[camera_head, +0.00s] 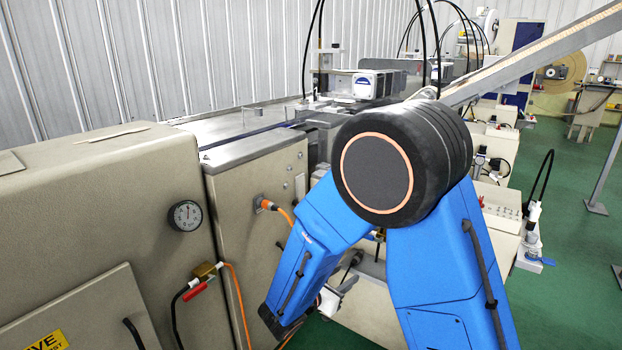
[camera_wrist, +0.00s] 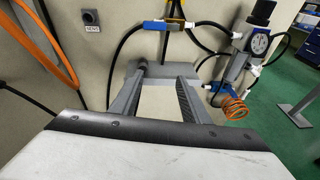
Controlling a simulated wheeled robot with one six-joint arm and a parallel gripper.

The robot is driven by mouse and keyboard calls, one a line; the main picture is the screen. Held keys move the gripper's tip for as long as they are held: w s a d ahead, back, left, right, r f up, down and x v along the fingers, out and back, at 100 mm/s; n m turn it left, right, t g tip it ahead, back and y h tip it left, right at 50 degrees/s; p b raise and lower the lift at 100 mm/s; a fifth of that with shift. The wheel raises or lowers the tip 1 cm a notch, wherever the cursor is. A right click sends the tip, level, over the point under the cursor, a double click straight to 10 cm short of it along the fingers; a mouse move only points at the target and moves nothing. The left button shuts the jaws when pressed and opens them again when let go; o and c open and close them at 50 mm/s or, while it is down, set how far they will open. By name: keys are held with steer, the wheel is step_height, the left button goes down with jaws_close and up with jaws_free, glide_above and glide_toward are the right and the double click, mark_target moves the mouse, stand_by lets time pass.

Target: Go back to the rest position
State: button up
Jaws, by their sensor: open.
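My gripper (camera_wrist: 162,80) shows in the wrist view with its two grey fingers apart and nothing between them. Beige machine panel shows behind and between the fingers; I cannot tell how far off it is. In the head view my blue arm is folded in front of the machine, with its black round joint in the middle of the picture. My gripper cannot be made out there, behind the arm.
Beige machine cabinets (camera_head: 95,215) stand close on the left, with a pressure gauge (camera_head: 185,215). In the wrist view, orange hoses (camera_wrist: 42,38), a blue valve (camera_wrist: 165,26) and a coiled orange hose (camera_wrist: 235,108) surround the gripper. Green floor (camera_head: 575,240) is open at right.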

steer(key=s+d+r+m+g+y, duration=0.1)
steer(key=s+d+r+m+g, duration=0.35)
steer(key=s+d+m, duration=0.45)
steer(key=s+d+r+m+g, duration=0.45)
steer(key=s+d, duration=0.25)
steer(key=d, duration=0.4)
steer(key=s+r+m+t+y, duration=0.1)
steer(key=s+r+m+y, duration=0.1)
steer(key=s+m+y, duration=0.2)
steer(key=s+a+r+m+t+y, duration=0.1)
steer(key=s+r+m+y, duration=0.2)
steer(key=s+m, duration=0.6)
steer(key=shift+s+a+r+y, duration=0.25)
steer(key=shift+s+y, duration=0.75)
steer(key=shift+s, duration=0.3)
steer(key=shift+m, duration=0.25)
